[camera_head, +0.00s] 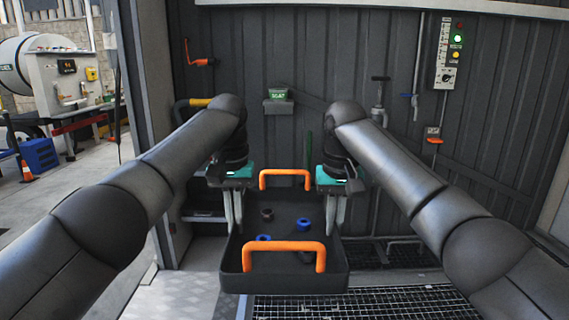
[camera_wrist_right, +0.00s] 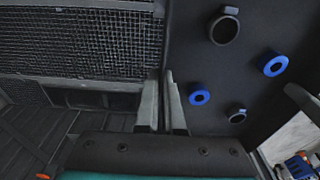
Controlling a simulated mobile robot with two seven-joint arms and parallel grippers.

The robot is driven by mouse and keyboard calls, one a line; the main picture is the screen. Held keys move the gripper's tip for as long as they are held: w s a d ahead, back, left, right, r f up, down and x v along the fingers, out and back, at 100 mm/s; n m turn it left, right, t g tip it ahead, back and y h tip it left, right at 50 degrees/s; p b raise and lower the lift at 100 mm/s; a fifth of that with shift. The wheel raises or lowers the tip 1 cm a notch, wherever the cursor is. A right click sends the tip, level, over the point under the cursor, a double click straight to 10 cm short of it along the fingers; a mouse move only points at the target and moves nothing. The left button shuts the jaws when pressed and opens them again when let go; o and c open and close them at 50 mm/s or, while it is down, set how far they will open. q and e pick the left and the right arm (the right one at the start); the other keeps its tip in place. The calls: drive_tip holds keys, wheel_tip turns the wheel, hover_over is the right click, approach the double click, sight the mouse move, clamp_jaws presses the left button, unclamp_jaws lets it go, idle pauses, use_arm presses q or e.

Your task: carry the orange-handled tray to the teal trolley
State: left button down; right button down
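The dark tray (camera_head: 285,279) has an orange handle at its near end (camera_head: 284,247) and another at its far end (camera_head: 285,173). Blue rings (camera_head: 303,224) and dark rings (camera_head: 267,214) lie in it; they also show in the right wrist view, a blue one (camera_wrist_right: 199,94) among them. My left gripper (camera_head: 233,212) is on the tray's left wall, its fingers close together with the rim between them. My right gripper (camera_head: 336,212) is on the right wall; in the right wrist view its fingers (camera_wrist_right: 163,110) pinch that wall. I see no teal trolley in either view.
A metal grate (camera_head: 400,303) lies at the lower right, with chequered plate (camera_head: 180,292) to its left. Open floor (camera_head: 60,205) and an orange cone (camera_head: 27,172) show at left.

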sight(232, 256)
use_arm(q)
drive_tip(key=shift+w+d+r, duration=0.1)
drive_tip(key=shift+w+r, duration=0.1)
drive_tip(key=shift+w, duration=0.3)
use_arm(e)
drive_tip(key=shift+w+a+r, duration=0.1)
drive_tip(key=shift+w+r, duration=0.05)
drive_tip(key=shift+w, duration=0.35)
use_arm(q)
drive_tip(key=shift+r, duration=0.25)
use_arm(e)
drive_tip(key=shift+s, duration=0.2)
use_arm(q)
drive_tip(key=shift+s+r, duration=0.15)
drive_tip(key=shift+r, duration=0.1)
use_arm(e)
drive_tip(key=shift+s, duration=0.35)
use_arm(q)
drive_tip(key=shift+s, duration=0.1)
use_arm(e)
drive_tip(key=shift+s, duration=0.1)
